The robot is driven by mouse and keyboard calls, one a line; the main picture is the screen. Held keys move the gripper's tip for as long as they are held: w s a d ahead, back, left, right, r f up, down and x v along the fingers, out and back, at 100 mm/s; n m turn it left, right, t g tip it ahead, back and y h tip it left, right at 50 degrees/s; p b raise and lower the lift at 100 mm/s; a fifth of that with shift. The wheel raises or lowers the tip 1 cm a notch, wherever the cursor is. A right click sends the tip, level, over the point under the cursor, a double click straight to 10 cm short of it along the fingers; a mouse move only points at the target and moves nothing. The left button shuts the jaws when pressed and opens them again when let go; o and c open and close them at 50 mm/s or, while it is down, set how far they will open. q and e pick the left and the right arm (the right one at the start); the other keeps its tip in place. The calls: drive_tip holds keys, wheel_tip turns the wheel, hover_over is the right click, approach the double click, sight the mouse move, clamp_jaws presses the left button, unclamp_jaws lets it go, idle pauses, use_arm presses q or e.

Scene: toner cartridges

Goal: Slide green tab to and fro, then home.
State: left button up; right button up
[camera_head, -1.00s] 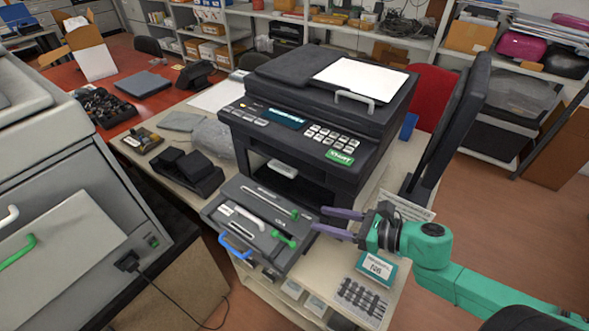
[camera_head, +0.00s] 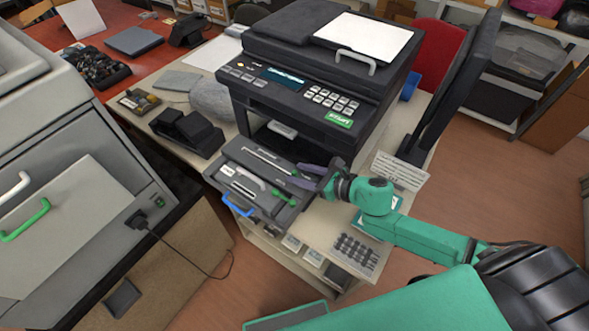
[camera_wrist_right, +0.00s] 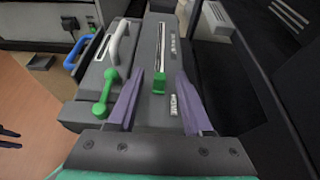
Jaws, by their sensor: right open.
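The green tab (camera_wrist_right: 159,83) stands in a straight slot on the dark pulled-out tray (camera_head: 231,180) of the printer. In the right wrist view it lies between the two purple fingers of my right gripper (camera_wrist_right: 161,75), and I see no clear grip on it. In the head view my right gripper (camera_head: 306,176) is over the tray's right side, open, and covers the tab's end of the slot. A separate green lever (camera_head: 284,197) with round ends is on the tray nearer the front; it also shows in the wrist view (camera_wrist_right: 105,93).
The black printer (camera_head: 300,95) rises right behind the tray. A blue handle (camera_head: 236,206) and a pale handle (camera_head: 249,178) are on the tray. A grey machine (camera_head: 70,190) stands at left, and a dark upright panel (camera_head: 450,90) at right.

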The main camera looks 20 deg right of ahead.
drive_tip(key=x, duration=0.2)
drive_tip(key=shift+w+a+f, duration=0.15)
drive_tip(key=shift+w, duration=0.1)
drive_tip(key=shift+s, duration=0.1)
clamp_jaws()
idle(1.1)
